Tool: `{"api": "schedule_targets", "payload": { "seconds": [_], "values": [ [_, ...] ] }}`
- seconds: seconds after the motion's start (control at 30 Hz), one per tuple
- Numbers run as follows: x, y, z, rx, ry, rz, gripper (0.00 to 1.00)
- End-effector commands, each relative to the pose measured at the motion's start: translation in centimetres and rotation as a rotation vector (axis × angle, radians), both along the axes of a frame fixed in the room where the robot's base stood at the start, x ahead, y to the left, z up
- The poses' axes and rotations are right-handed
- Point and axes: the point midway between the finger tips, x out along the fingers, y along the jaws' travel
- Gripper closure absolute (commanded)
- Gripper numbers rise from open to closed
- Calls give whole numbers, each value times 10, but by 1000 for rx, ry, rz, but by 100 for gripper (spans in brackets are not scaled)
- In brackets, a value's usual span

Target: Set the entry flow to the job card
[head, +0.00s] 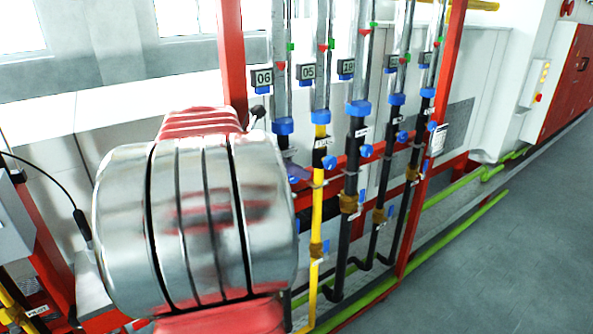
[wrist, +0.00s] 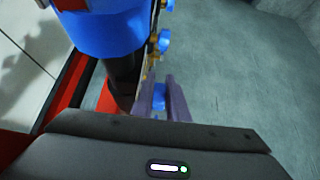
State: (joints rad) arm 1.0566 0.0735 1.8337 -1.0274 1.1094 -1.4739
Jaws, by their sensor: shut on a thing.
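A row of upright clear flow tubes with blue collars stands on a red frame. The leftmost tube in the head view (head: 279,90) has a display (head: 262,78) that seems to read 06, with a red and a green marker beside it. The neighbouring display (head: 307,72) reads 05. My gripper (wrist: 160,100) is shut on a small blue knob (wrist: 159,95), below a large blue collar (wrist: 98,30). In the head view my gripper is mostly hidden behind my arm, near the leftmost tube's lower end.
More blue knobs (head: 365,151) line the neighbouring pipes, close to my gripper. A yellow pipe (head: 317,210) and black pipes run downward. Green pipes (head: 450,222) lie along the floor. Open grey floor (head: 510,260) is at right.

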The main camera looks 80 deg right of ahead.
Motion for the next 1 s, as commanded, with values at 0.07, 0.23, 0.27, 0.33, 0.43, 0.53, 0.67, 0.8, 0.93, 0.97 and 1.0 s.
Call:
{"api": "schedule_targets", "payload": {
  "seconds": [0.07,0.23,0.27,0.33,0.43,0.53,0.67,0.8,0.93,0.97,1.0],
  "values": [
    [-1,0,1,21,-23,-2,100],
    [-1,-1,1,56,-53,-2,100],
    [-1,-1,0,60,-56,-2,100],
    [-1,-1,0,66,-59,-1,100],
    [-1,-1,0,71,-63,-1,100],
    [-1,-1,0,72,-64,-1,100],
    [-1,-1,0,71,-63,-1,100],
    [-1,-1,0,70,-62,-1,81],
    [-1,-1,0,70,-62,-1,78],
    [-1,-1,0,71,-62,-1,78],
    [-1,-1,0,72,-62,-1,78]
  ]
}}
